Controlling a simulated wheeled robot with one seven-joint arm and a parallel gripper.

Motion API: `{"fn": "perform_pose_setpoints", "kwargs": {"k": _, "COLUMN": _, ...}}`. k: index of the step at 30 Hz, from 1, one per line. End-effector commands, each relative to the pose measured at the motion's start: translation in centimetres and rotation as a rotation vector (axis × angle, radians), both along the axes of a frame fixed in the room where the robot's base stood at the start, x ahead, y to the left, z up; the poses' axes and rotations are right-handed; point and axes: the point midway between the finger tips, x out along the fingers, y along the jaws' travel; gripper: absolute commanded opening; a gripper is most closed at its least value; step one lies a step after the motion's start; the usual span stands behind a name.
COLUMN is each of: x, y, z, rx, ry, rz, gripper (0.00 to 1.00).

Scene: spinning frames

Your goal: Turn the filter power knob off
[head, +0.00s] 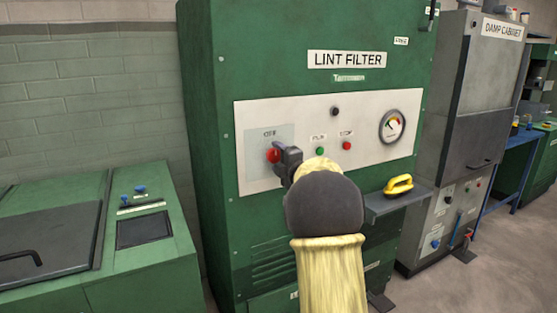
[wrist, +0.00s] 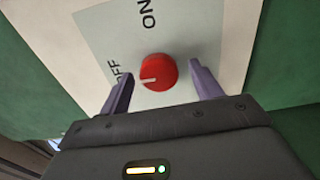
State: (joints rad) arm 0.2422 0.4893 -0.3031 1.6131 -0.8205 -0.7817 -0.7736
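The red round filter power knob (head: 273,155) is on a pale plate on the green lint filter cabinet (head: 225,200), below the word OFF. In the wrist view the knob (wrist: 158,73) shows a white pointer line on its left side, towards OFF; ON is printed at the top. My gripper (head: 284,154) is at the knob, partly covering its right side in the head view. In the wrist view my gripper (wrist: 161,72) is open, with one finger on each side of the knob and a small gap on both sides.
Right of my gripper on the same panel are a green button (head: 320,151), a red button (head: 347,145) and a gauge (head: 392,126). A yellow handled tool (head: 398,185) lies on a small shelf. A grey damp cabinet (head: 470,100) stands to the right.

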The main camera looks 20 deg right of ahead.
Motion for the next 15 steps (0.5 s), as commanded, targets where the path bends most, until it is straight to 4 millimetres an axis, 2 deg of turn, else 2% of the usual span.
{"fn": "perform_pose_setpoints", "kwargs": {"k": 10, "x": -0.3, "y": -0.1, "z": 0.1, "rx": 0.001, "ry": -0.002, "rz": -0.001, "gripper": 0.64}}
{"fn": "perform_pose_setpoints", "kwargs": {"k": 15, "x": -1.8, "y": -0.2, "z": 0.1, "rx": 0.002, "ry": -0.002, "rz": -0.003, "gripper": 0.64}}
